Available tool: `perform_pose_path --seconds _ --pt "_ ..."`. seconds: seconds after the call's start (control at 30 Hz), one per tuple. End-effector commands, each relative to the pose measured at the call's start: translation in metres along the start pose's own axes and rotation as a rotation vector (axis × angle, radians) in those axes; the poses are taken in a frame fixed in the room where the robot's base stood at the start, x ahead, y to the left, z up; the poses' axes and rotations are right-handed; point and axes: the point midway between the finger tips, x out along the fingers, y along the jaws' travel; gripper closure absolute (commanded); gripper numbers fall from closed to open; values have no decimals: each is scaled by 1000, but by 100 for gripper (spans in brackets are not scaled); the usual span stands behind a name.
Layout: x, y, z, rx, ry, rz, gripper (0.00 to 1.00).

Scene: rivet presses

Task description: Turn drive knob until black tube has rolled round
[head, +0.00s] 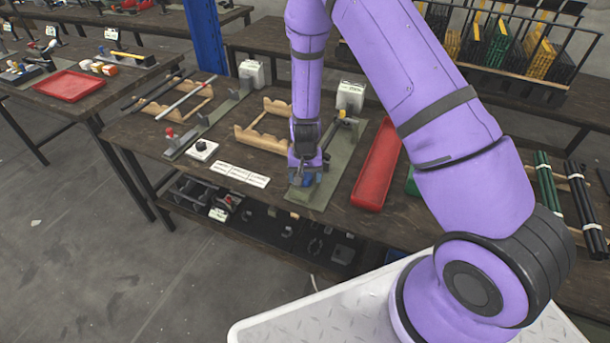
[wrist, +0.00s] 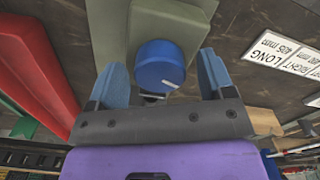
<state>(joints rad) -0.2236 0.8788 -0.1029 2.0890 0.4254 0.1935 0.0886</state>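The blue drive knob (wrist: 160,66) shows in the wrist view, a round cap with a white line pointing to the lower right, on a grey-green machine base (wrist: 172,22). My gripper (wrist: 160,72) is open, with one blue-grey finger on each side of the knob and a visible gap on both sides. In the head view my gripper (head: 306,178) is low over the front of the green base plate (head: 322,190). My arm hides much of this machine. I cannot make out a black tube on it.
White labels (head: 238,174) and a small box with a black knob (head: 203,149) lie left of the machine. Wooden racks (head: 262,125) stand behind them. A red tray (head: 377,165) lies close on the right. Bundled black tubes (head: 580,205) lie far right.

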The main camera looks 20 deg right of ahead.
Motion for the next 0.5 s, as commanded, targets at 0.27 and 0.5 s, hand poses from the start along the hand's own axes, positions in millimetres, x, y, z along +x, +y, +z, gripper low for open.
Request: perform_pose_path --seconds 0.27,0.5 --pt "-10 0 -1 0 3 -1 25" --pt "-49 -1 -1 -1 4 -1 25"
